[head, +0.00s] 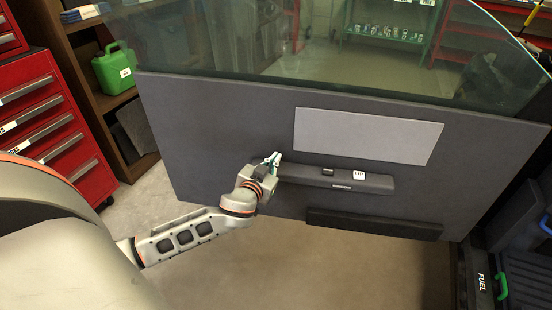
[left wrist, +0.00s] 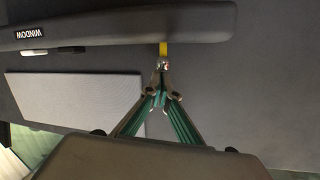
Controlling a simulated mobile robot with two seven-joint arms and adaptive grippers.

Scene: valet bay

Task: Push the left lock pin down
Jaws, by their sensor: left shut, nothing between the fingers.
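The lock pin (left wrist: 163,49) shows in the left wrist view as a short yellow stem with a rounded metal-looking tip, at the edge of the dark armrest (left wrist: 120,24). My left gripper (left wrist: 161,70) is shut and empty, its fingertips right at the pin's tip; I cannot tell whether they touch. In the head view my left gripper (head: 274,158) is at the left end of the armrest (head: 310,177) on the grey door panel (head: 220,130). The pin is hidden or too small there. My right gripper is not in view.
A light grey inset panel (head: 366,136) lies above the armrest, and window glass (head: 300,55) above that. A small switch (head: 328,171) and a white label (head: 358,175) are on the armrest. A dark ledge (head: 372,222) runs below. A red drawer cabinet (head: 45,115) stands left.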

